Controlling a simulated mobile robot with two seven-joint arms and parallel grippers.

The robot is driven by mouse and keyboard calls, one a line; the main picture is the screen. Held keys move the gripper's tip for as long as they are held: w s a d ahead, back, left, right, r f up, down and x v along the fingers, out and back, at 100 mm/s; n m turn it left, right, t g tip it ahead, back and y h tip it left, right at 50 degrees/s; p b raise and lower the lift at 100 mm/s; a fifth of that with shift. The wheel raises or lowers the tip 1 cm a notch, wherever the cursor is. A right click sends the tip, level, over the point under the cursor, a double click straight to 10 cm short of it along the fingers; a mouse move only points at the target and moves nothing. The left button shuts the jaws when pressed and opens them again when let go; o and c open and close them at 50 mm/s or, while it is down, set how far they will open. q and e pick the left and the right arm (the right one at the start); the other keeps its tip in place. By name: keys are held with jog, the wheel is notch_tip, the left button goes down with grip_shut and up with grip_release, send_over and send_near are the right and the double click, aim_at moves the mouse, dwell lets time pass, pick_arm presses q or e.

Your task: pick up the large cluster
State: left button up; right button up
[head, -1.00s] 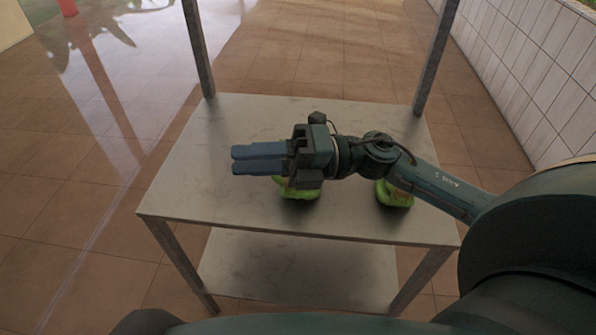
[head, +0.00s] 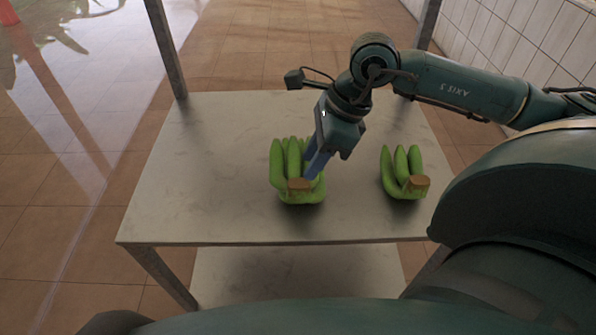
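The large cluster (head: 283,172) is a bunch of several green bananas with a brown cut stem, lying on the grey table left of a smaller cluster (head: 390,172). My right gripper (head: 312,172) points down at the large cluster's right side, its blue fingers overlapping the bananas beside the brown stem. The fingers line up almost one behind the other, so their gap and any contact cannot be made out. The cluster appears to rest on the table. My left gripper is not in view.
The grey table (head: 200,190) has upright posts at its far corners (head: 167,50) and a lower shelf (head: 290,272). Its left part is bare. A white tiled wall (head: 500,40) stands to the right.

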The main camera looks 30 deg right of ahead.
aim_at(302, 183)
jog(key=shift+p+x, duration=0.4)
jog(key=shift+x, duration=2.4)
jog(key=shift+s+d+f, duration=0.1)
jog(key=shift+s+d, duration=0.05)
jog(key=shift+s, duration=0.05)
grip_shut()
jog(key=shift+w, duration=0.1)
